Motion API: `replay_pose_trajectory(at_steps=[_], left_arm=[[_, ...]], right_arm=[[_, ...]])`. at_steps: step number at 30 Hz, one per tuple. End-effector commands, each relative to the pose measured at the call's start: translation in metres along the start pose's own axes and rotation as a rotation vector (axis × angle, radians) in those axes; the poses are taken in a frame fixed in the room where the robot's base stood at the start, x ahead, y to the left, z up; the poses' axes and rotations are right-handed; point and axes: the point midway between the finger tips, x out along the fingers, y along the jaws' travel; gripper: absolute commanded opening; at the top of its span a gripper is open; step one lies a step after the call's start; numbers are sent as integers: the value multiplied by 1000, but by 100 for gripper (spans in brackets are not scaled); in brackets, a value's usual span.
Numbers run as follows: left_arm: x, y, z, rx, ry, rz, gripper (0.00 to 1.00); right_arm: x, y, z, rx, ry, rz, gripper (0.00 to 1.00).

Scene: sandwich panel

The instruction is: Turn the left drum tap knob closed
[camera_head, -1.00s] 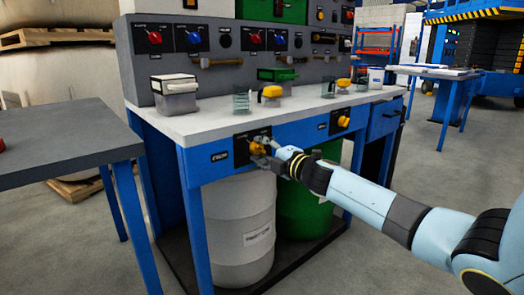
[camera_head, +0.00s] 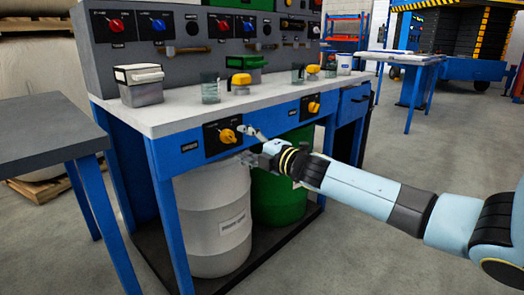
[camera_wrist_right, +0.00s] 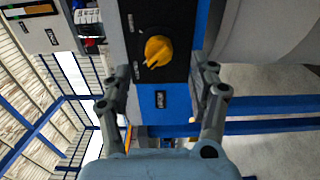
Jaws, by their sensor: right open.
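The left drum tap knob (camera_head: 227,136) is yellow, on a black plate in the bench's blue front rail, above the white drum (camera_head: 212,210). In the right wrist view the knob (camera_wrist_right: 158,50) is ahead of the open fingers, its notched end toward the lower left. My right gripper (camera_head: 246,145) is open and empty, just right of the knob and apart from it in the head view. In the right wrist view its fingers (camera_wrist_right: 160,84) are spread on either side below the knob. My left gripper is not in view.
A second yellow knob (camera_head: 314,107) is farther right on the rail, above a green drum (camera_head: 279,190). The white bench top (camera_head: 190,113) carries glass jars, yellow-handled items and a lidded box (camera_head: 139,85). A grey table (camera_head: 40,140) stands at the left.

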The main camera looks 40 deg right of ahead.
Motion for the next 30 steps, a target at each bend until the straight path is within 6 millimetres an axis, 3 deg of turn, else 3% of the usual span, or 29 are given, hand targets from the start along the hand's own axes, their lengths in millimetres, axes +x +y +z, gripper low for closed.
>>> replay_pose_trajectory(at_steps=[18, 30], left_arm=[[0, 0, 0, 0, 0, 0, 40], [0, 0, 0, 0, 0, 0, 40]], right_arm=[[-54, 0, -1, 0, 4, 0, 60], [-66, 0, 0, -1, 1, 0, 60]])
